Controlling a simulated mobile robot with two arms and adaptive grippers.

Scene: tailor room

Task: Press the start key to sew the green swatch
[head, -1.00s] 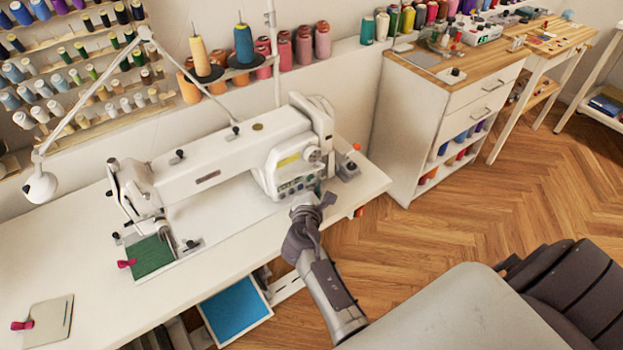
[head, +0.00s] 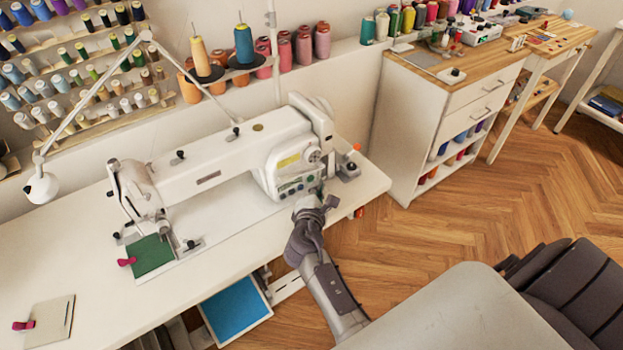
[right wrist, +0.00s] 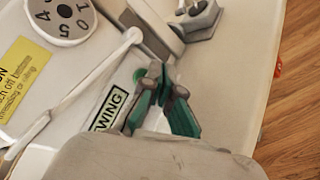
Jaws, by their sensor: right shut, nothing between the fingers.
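The white sewing machine (head: 235,150) stands on the long white table. The green swatch (head: 150,254) lies under the needle end at the left, with a magenta clip (head: 126,262) on its edge. A row of small keys (head: 291,188) is on the machine's right front. My right gripper (head: 318,190) is at the right end of this panel, shut and empty. In the right wrist view its fingertips (right wrist: 155,72) are close to the panel beside a label reading "WING"; the fingers hide the key there, and I cannot tell if they touch it. My left gripper is out of view.
A second swatch (head: 44,322) with a magenta clip lies at the table's front left. A lamp (head: 40,187) stands over the left side. In the right wrist view a numbered dial (right wrist: 60,18) and a lever (right wrist: 130,38) are close to the gripper.

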